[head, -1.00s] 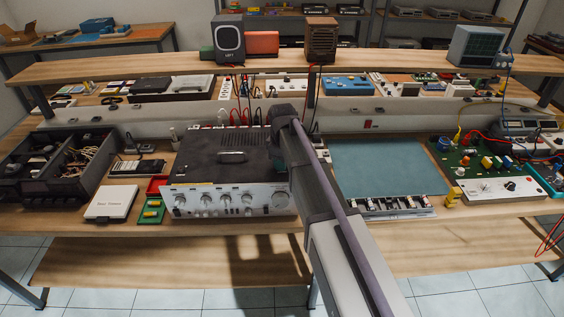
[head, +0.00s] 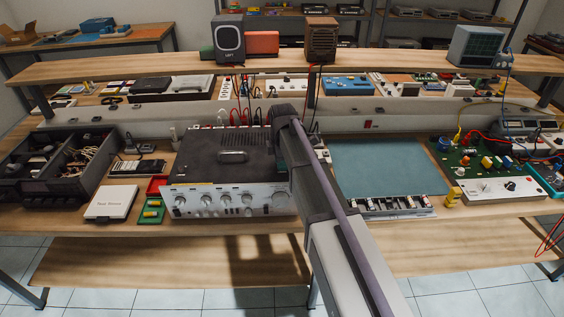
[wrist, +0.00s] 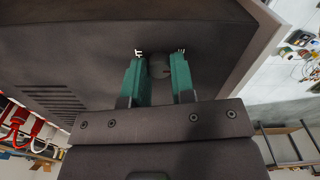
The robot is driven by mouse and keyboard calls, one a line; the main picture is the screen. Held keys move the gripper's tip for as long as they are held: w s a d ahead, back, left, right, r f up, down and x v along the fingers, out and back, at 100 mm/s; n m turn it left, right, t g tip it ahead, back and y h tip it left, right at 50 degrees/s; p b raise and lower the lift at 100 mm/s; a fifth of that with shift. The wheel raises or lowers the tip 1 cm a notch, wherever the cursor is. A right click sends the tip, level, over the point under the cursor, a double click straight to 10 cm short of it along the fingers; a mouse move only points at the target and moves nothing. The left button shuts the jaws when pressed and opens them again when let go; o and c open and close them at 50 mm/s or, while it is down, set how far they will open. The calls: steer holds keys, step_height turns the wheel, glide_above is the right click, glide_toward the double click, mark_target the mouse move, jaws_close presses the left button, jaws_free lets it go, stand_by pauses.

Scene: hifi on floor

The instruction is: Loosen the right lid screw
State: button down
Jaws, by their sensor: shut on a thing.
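The hifi amplifier (head: 212,160) stands on the bench, with a dark lid and a silver front with several knobs. My arm crosses its right side in the head view and hides that side and my gripper. In the wrist view, my gripper (wrist: 158,68) has its two green fingers on either side of a small round grey screw (wrist: 160,69) on the hifi's dark casing (wrist: 85,45). The fingers are shut on this screw. The screw is partly hidden between the fingers, and its thread does not show.
Red cables (head: 243,112) rise behind the hifi. To its left are a white box (head: 110,203) and small red and green trays. To its right lies a grey-green mat (head: 388,166), and a green circuit board (head: 470,160) stands beyond it. Bare wood shows along the front edge.

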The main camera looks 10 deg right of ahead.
stand_by(0.3)
steer(key=c, duration=0.9)
jaws_free()
steer(key=shift+c, duration=0.2)
steer(key=shift+r, duration=0.1)
step_height(320, 180, up, 11)
steer(key=p, duration=1.1)
steer(key=shift+f, duration=0.2)
